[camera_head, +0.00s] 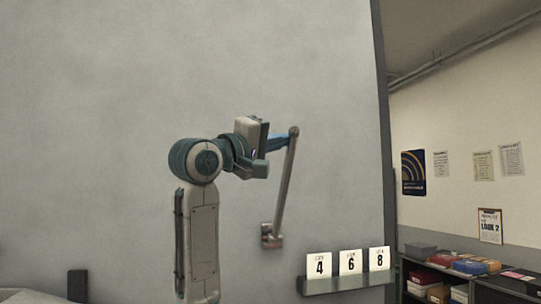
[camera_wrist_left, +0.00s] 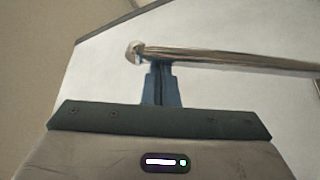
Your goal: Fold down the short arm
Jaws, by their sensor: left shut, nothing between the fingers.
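The short arm (camera_head: 285,190) is a thin metal bar on the grey wall panel. It stands up from a small wall bracket (camera_head: 271,236), leaning slightly right, with a round knob at its upper end. My left gripper (camera_head: 288,138) is at the bar's upper end, its blue fingers shut with nothing between them. In the left wrist view the shut fingertips (camera_wrist_left: 162,70) are right by the bar (camera_wrist_left: 230,56), close to its knob end (camera_wrist_left: 135,52). I cannot tell whether they touch it. My right gripper is not in view.
A small ledge (camera_head: 340,284) with number cards 4, 6 and 8 juts from the panel, right of the bracket. The panel's dark edge (camera_head: 382,130) is at the right. Beyond it, shelves (camera_head: 470,284) hold boxes.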

